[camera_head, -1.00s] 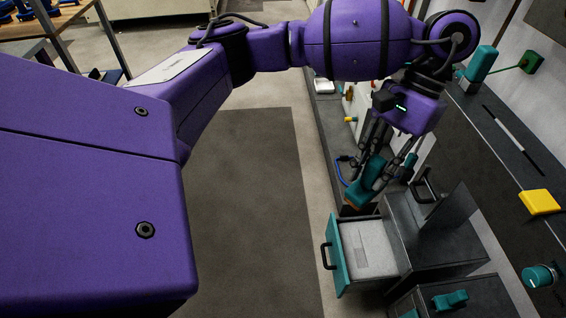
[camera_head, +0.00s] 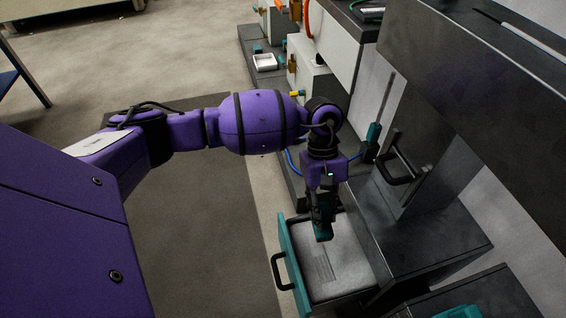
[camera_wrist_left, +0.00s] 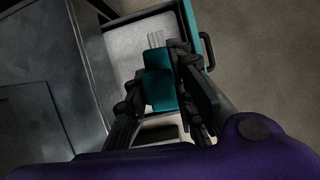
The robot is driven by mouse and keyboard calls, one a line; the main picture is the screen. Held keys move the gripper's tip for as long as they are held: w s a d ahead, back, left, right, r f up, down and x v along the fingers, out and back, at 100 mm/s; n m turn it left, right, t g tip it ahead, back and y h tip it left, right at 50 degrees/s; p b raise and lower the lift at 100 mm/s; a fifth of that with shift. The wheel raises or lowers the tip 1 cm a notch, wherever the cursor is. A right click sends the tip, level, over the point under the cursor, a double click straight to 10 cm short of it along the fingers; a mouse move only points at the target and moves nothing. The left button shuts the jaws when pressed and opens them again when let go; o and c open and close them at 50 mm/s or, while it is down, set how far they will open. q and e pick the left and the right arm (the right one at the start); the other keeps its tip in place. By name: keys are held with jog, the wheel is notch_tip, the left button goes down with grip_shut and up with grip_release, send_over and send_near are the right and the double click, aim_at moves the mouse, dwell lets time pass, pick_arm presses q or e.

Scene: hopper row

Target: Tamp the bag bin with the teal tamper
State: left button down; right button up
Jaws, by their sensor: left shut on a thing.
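The bag bin is a pulled-out drawer with a teal front (camera_head: 291,262) and a black handle; a pale grey, flat-looking bag (camera_head: 335,268) fills it. My left gripper (camera_head: 322,212) points down over the far part of the bin. It is shut on the teal tamper (camera_head: 323,232), whose teal part also shows between the fingers in the left wrist view (camera_wrist_left: 158,82). The tamper's lower end is hidden, so I cannot tell whether it touches the bag. The bin's teal front shows in the wrist view too (camera_wrist_left: 191,32). My right gripper is not in view.
A dark cabinet (camera_head: 430,235) stands right of the bin, with an upright panel and black handle (camera_head: 398,168) above. A white tray (camera_head: 265,63) sits farther back. A teal part (camera_head: 458,312) shows at the bottom edge. The floor left of the bin is clear.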

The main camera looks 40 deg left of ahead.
pick_arm(q)
jog(key=shift+n, duration=0.5)
jog(key=f, duration=0.1)
jog(key=f+b, duration=0.1)
jog(key=f, duration=0.2)
jog(key=shift+w+a+f+b, duration=0.15)
jog(key=shift+w+f+b, duration=0.15)
jog(key=shift+w+f, duration=0.15)
jog(key=shift+f, duration=0.2)
jog(key=shift+t, duration=0.3)
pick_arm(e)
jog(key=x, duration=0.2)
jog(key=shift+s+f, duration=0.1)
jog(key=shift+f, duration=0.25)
pick_arm(q)
jog(key=shift+f+b, duration=0.55)
jog(key=shift+b, duration=0.05)
jog(key=shift+w+f+b, duration=0.1)
jog(key=shift+f+b, duration=1.3)
jog(key=shift+f, duration=0.5)
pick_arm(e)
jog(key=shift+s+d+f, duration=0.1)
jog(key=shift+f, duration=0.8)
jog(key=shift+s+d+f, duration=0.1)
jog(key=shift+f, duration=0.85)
